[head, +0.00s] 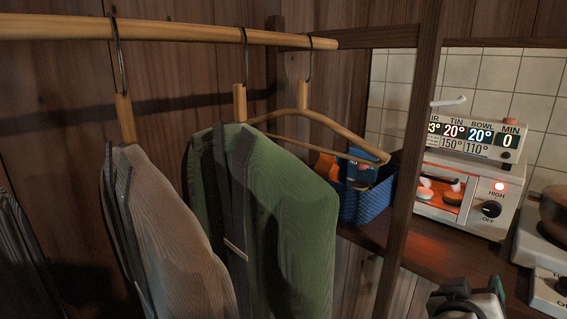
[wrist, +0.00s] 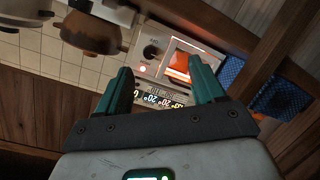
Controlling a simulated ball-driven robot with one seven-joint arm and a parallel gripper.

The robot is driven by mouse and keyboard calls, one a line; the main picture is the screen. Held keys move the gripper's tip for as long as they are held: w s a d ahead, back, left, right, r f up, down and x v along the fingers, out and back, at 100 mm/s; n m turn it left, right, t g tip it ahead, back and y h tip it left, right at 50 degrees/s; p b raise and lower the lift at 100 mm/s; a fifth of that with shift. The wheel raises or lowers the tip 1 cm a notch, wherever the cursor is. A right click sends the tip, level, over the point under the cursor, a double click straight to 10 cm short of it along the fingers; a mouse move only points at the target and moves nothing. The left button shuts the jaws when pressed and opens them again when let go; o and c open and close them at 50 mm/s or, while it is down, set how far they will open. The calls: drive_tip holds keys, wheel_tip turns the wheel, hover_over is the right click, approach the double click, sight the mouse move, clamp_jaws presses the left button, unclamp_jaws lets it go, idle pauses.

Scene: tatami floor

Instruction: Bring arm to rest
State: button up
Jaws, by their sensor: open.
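My gripper shows in the wrist view (wrist: 160,85) with its two teal fingers apart and nothing between them. Beyond the fingers in that view lies the white toaster oven (wrist: 157,45), upside down in the picture, with its display. In the head view a part of my arm shows at the bottom right, low in front of the wooden counter; the fingertips are hard to make out there. The toaster oven (head: 487,190) stands on the counter with a red light on and a glowing inside.
A wooden rail (head: 180,33) carries a grey-brown garment (head: 170,240), a green garment (head: 285,220) and a bare hanger (head: 330,133). A wooden post (head: 409,160) stands before the counter. A blue basket (head: 366,205) and a pot (head: 553,208) on a stove flank the oven.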

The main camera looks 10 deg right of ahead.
drive_tip(key=s+f+g+y, duration=0.2)
drive_tip(key=s+f+y, duration=0.3)
drive_tip(key=f, duration=0.7)
drive_tip(key=s+a+f+n+g+y, duration=0.1)
drive_tip(key=s+a+f+g+y, duration=0.3)
drive_tip(key=s+f, duration=0.6)
drive_tip(key=s+a+f+n+g+y, duration=0.25)
drive_tip(key=s+a+f, duration=0.25)
drive_tip(key=s+f, duration=0.5)
wheel_tip(320, 180, up, 18)
drive_tip(key=s+p, duration=0.2)
drive_tip(key=p, duration=1.4)
drive_tip(key=shift+a+m, duration=0.2)
drive_tip(key=shift+m, duration=0.15)
